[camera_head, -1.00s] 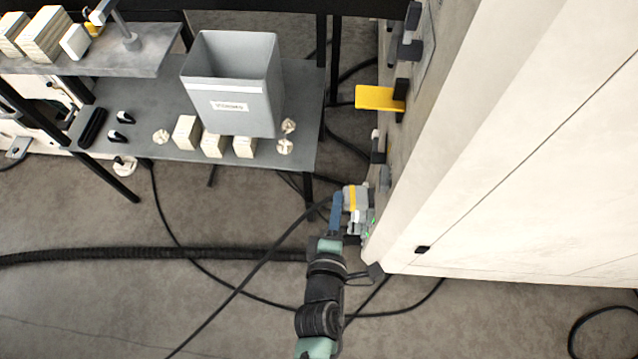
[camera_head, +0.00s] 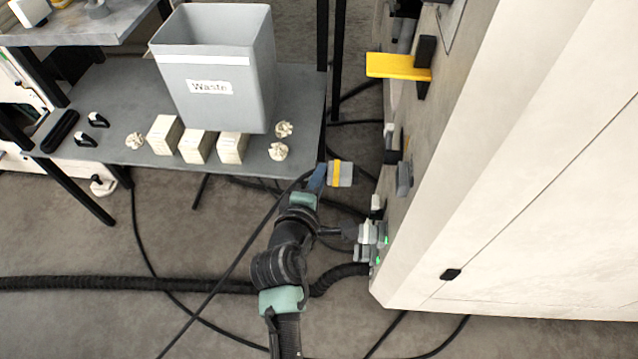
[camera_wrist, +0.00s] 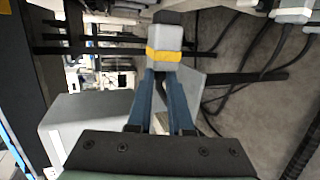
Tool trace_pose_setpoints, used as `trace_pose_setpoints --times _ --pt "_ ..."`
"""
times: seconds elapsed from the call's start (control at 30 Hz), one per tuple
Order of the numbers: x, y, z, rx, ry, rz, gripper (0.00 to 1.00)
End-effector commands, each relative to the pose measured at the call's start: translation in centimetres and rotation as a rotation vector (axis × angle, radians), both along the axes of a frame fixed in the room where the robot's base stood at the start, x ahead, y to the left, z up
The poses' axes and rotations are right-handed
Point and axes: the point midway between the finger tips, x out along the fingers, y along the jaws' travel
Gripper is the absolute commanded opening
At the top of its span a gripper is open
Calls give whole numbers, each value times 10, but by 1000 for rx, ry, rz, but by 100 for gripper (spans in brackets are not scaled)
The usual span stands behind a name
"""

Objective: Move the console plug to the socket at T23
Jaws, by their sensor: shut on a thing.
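My gripper (camera_head: 318,178) is shut on the console plug (camera_head: 342,174), a grey block with a yellow band. The plug is held in the air, to the left of the cabinet's side face (camera_head: 425,150) and apart from it. In the wrist view the plug (camera_wrist: 164,40) sits between the blue fingertips (camera_wrist: 163,75), its dark end pointing away from me. Grey connectors (camera_head: 370,236) with green lights sit low on the cabinet face. A grey fitting (camera_head: 404,179) is higher up. No T23 label is readable, so I cannot tell which socket is T23.
A yellow lever (camera_head: 398,66) juts out from the cabinet above the plug. A shelf (camera_head: 105,140) at left carries a grey waste bin (camera_head: 218,100), small boxes and crumpled pieces. Black cables (camera_head: 225,275) lie across the floor and hang near my arm.

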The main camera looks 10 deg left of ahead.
Motion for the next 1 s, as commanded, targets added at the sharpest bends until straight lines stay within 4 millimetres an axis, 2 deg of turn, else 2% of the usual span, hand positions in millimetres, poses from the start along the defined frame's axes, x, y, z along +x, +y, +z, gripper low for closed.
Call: trace_pose_setpoints --times 1.0 --pt "0 -58 3 -2 0 -2 0"
